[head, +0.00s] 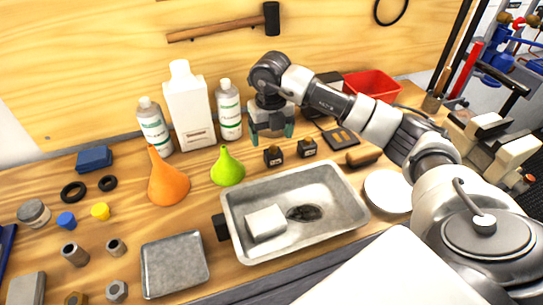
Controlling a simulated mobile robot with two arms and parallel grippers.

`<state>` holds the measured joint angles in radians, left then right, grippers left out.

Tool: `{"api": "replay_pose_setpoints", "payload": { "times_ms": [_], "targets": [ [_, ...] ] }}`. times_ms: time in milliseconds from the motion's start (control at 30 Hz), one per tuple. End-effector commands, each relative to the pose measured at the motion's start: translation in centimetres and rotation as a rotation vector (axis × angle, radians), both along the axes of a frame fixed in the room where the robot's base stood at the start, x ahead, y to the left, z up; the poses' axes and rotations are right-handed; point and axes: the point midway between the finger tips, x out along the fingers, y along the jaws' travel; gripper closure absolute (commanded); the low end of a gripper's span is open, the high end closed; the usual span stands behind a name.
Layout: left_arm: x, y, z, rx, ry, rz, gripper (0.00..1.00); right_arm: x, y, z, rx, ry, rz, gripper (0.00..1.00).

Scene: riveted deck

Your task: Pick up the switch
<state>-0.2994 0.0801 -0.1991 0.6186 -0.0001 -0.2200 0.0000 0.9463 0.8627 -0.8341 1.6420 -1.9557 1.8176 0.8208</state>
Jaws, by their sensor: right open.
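Two small dark blocks with light brown marks stand on the wooden bench behind the metal tray: a left one (273,156) and a right one (307,148). Either may be the switch; they are too small to tell for sure. My right gripper (272,136) points down with its greenish fingertips apart and nothing seen between them. It is just above and behind the left block, in the picture. Whether it touches the block cannot be told. My left gripper is out of view.
A metal tray (337,232) holding a white block (265,222) and a dark item is in front. A green funnel (228,168) and an orange funnel (168,182) stand left. White bottles (189,110) stand behind. A red bin (371,86) is back right.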

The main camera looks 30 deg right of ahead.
Motion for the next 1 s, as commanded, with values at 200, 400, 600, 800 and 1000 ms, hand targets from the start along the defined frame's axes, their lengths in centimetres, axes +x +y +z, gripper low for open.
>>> {"api": "replay_pose_setpoints", "payload": {
  "times_ms": [200, 400, 600, 800, 1000],
  "targets": [
    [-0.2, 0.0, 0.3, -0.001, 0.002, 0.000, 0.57, 0.0, 0.0, -2.5, 0.001, 0.001, 0.002, 0.21],
    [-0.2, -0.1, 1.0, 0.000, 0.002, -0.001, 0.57, 0.2, -0.6, -4.4, 0.001, 0.003, 0.000, 0.21],
    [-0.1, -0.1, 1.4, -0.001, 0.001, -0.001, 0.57, 0.4, -0.9, -7.2, 0.002, 0.001, 0.002, 0.21],
    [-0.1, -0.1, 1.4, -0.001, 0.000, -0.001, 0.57, 0.5, -0.9, -7.9, 0.001, -0.001, 0.002, 0.21],
    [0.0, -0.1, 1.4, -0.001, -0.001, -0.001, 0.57, 0.5, -0.9, -7.9, 0.001, -0.001, 0.002, 0.35]
  ]
}}
